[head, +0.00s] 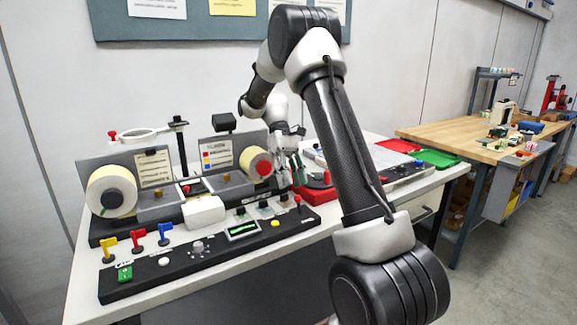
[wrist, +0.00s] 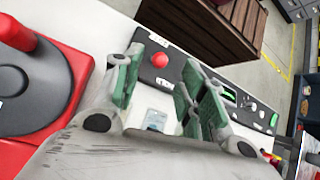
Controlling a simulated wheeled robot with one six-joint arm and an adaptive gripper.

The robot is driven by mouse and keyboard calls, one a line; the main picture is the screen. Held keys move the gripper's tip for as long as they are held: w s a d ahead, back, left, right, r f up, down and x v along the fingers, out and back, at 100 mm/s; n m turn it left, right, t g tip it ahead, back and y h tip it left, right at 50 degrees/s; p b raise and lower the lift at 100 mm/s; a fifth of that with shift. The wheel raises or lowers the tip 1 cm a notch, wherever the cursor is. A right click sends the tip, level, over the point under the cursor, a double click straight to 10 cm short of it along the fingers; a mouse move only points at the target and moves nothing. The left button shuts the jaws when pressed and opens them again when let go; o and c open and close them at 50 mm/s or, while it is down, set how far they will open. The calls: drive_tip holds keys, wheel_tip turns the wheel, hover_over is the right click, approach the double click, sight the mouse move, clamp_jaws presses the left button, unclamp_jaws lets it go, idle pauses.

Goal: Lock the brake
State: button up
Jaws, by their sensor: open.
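No part is clearly labelled as the brake. A red-knobbed lever (head: 297,199) stands at the right end of the black control panel (head: 150,284). Its red knob (wrist: 160,61) also shows in the wrist view, beyond and between my fingertips. My gripper (head: 297,168) hangs behind the panel's right end, by the right label roll. In the wrist view my gripper (wrist: 158,80) has its green-padded fingers apart with nothing between them. A red base with a dark round plate and red handle (wrist: 20,36) lies at the left there. Contact with the knob does not show.
The rewinder carries a left label roll (head: 111,191) and a right label roll (head: 257,163). A red tray (head: 397,146) and green tray (head: 436,158) lie at the back right. A wooden bench (head: 470,138) stands beyond.

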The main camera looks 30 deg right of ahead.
drive_tip(key=v, duration=0.5)
drive_tip(key=shift+w+r, duration=0.15)
drive_tip(key=shift+r, duration=0.1)
wheel_tip(320, 180, down, 5)
drive_tip(key=s+m+t, duration=0.2)
drive_tip(key=s+a+r+t, duration=0.1)
drive_tip(key=s+r+t, duration=0.2)
drive_tip(key=s, duration=0.5)
drive_tip(key=s+a+r+t, duration=0.1)
drive_tip(key=s+r+t, duration=0.3)
drive_tip(key=s, duration=0.4)
drive_tip(key=s+a+r+t+h, duration=0.1)
drive_tip(key=s+a+r+t, duration=0.1)
drive_tip(key=s, duration=0.7)
drive_tip(key=shift+r+m+t, duration=0.4)
drive_tip(key=shift+r+t, duration=0.3)
drive_tip(key=shift+r, duration=0.2)
drive_tip(key=shift+s, duration=0.15)
